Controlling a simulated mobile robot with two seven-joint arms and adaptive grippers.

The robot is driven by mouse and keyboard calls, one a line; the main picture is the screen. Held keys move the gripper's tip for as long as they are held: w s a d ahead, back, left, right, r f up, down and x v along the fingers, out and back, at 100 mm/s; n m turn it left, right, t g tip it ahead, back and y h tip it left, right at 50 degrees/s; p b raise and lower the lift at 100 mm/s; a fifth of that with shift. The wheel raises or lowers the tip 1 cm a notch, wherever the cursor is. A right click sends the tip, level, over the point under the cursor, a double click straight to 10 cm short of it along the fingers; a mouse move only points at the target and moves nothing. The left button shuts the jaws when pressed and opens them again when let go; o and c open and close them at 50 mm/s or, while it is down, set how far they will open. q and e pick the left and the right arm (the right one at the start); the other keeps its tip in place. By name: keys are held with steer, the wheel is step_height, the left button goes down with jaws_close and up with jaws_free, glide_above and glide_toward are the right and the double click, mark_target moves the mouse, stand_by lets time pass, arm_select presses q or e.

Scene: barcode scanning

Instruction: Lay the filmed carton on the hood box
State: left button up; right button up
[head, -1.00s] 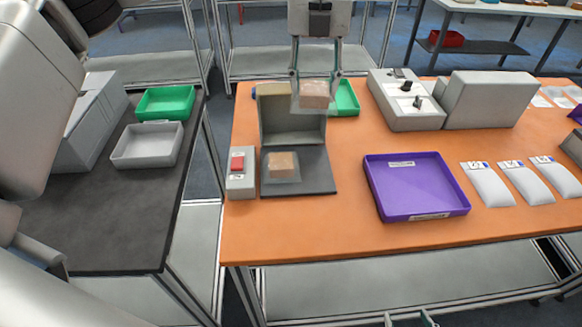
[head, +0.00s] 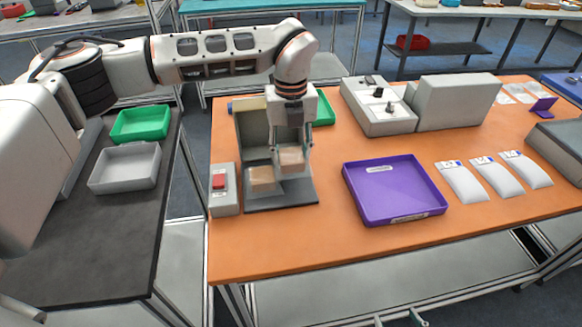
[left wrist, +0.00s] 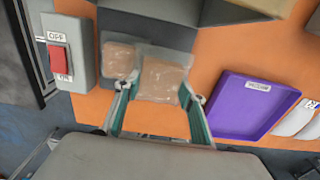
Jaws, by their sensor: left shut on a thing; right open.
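My left gripper (head: 291,153) is shut on a tan carton (head: 291,160) in clear film. In the left wrist view this filmed carton (left wrist: 163,80) sits between the fingertips. It is held over the right part of the dark flat base (head: 300,196) of a grey box with an upright hood (head: 251,140). A second tan carton (head: 261,179), also in clear film, lies on the base just left of the held one; it shows in the left wrist view (left wrist: 119,59). Whether the held carton touches the base is unclear. My right gripper (head: 417,317) is open at the bottom edge.
A red-switch box (head: 225,190) stands left of the base. A purple tray (head: 395,190) lies to the right, with white pouches (head: 463,181) beyond. A knobbed device (head: 378,106) and large grey box (head: 458,101) stand behind. Orange table (head: 330,235) is bare in front.

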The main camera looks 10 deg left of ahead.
mark_target(291, 180)
arm_select(q)
step_height(291, 180, down, 5)
steer(key=shift+r, duration=0.1)
stand_by(0.3)
steer(key=shift+f, duration=0.35)
steer(key=o, duration=0.9)
steer(key=shift+r, duration=0.15)
steer(key=shift+r+p, duration=0.25)
steer(key=shift+p, duration=0.05)
step_height(291, 180, up, 12)
steer(key=shift+f+b, duration=0.1)
steer(key=shift+b, duration=0.8)
